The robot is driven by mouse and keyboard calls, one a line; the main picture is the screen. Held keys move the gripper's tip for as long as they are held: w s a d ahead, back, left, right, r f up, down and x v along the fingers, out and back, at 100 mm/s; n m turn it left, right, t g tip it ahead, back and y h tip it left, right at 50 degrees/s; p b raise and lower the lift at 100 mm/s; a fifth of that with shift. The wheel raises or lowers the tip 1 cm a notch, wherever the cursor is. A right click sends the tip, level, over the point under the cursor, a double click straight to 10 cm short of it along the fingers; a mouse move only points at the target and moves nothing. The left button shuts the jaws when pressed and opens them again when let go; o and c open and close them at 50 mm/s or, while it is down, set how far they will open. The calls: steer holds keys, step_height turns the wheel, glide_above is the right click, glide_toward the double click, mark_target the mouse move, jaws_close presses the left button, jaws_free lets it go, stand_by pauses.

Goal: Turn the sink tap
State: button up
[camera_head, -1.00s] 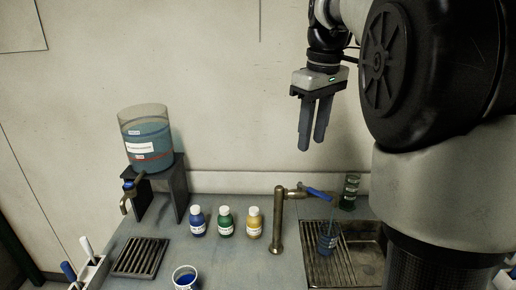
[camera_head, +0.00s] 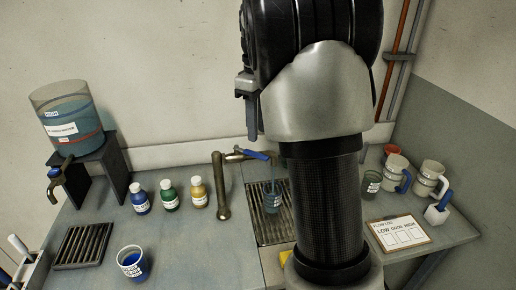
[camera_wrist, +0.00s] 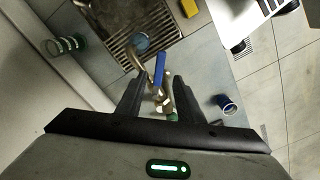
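The sink tap (camera_head: 222,190) is a brass pipe with a blue lever handle (camera_head: 257,155). A thin pale streak runs from its spout into a small glass (camera_head: 272,203) on the sink grate. In the wrist view the blue handle (camera_wrist: 159,71) lies ahead of my gripper (camera_wrist: 156,86), in line with the gap between the two dark fingers. The fingers are apart and nothing is held. Whether the handle is between the tips or beyond them I cannot tell. In the head view my arm hides most of the gripper; one dark finger (camera_head: 249,115) shows above the tap.
Blue, green and yellow bottles (camera_head: 169,194) stand left of the tap, with a cup of blue liquid (camera_head: 132,263) in front. A water tank (camera_head: 68,125) stands far left. Mugs (camera_head: 428,179) and a flow-log board (camera_head: 399,233) are at right. My arm hides part of the sink.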

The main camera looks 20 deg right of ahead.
mark_target(258, 154)
step_height(258, 154, down, 7)
steer(key=shift+r, duration=0.1)
stand_by(0.3)
jaws_close()
